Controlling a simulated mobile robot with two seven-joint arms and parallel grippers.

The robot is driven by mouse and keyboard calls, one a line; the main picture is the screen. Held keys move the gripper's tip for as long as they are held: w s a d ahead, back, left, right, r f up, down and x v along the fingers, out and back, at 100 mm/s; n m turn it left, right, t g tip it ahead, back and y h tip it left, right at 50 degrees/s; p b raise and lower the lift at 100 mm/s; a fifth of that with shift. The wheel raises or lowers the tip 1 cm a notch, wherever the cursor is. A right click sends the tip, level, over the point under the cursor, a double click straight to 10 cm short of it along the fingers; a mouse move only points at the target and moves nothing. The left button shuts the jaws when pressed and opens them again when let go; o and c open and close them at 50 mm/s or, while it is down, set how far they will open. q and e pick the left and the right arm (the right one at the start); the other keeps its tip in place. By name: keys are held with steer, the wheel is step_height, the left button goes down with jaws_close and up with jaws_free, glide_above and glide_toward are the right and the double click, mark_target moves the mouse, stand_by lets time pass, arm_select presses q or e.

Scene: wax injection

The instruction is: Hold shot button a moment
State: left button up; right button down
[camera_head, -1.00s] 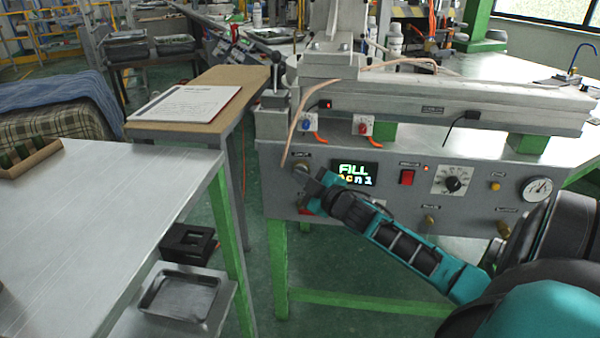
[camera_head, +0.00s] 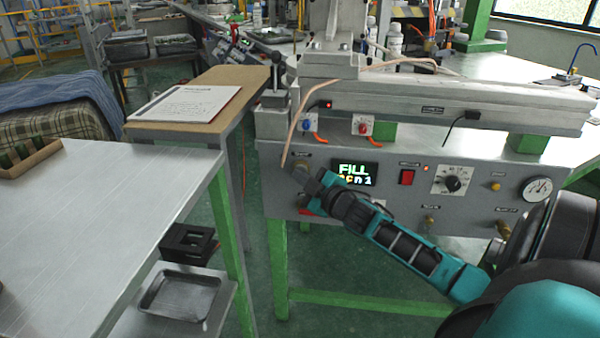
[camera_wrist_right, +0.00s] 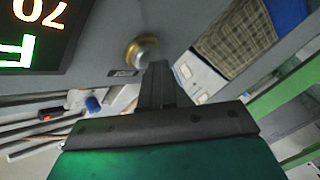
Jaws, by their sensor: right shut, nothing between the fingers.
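The grey control panel (camera_head: 385,205) of the wax machine faces me in the head view. A round brass button (camera_wrist_right: 141,53) sits on the panel in the right wrist view, with a small label beside it. My right gripper (camera_wrist_right: 158,68) is shut and empty, its fingertips right at the edge of this button. Whether they touch or press it I cannot tell. In the head view my right gripper (camera_head: 306,178) reaches the panel's left end and partly hides the button there. The lit display (camera_head: 356,173) shows "FILL" above a blurred second line. My left gripper is not in view.
The panel also carries a red switch (camera_head: 407,177), a black dial (camera_head: 452,183) and a pressure gauge (camera_head: 537,189). A hose (camera_head: 291,140) hangs in front of the panel's left end.

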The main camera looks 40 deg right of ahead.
steer(key=shift+s+a+p, duration=0.55)
steer(key=shift+a+p, duration=0.05)
steer(key=shift+a, duration=0.1)
steer(key=s+a+p, duration=0.1)
steer(key=a, duration=0.1)
steer(key=s+a+p, duration=0.1)
steer(key=s+a, duration=0.1)
stand_by(0.5)
stand_by(0.4)
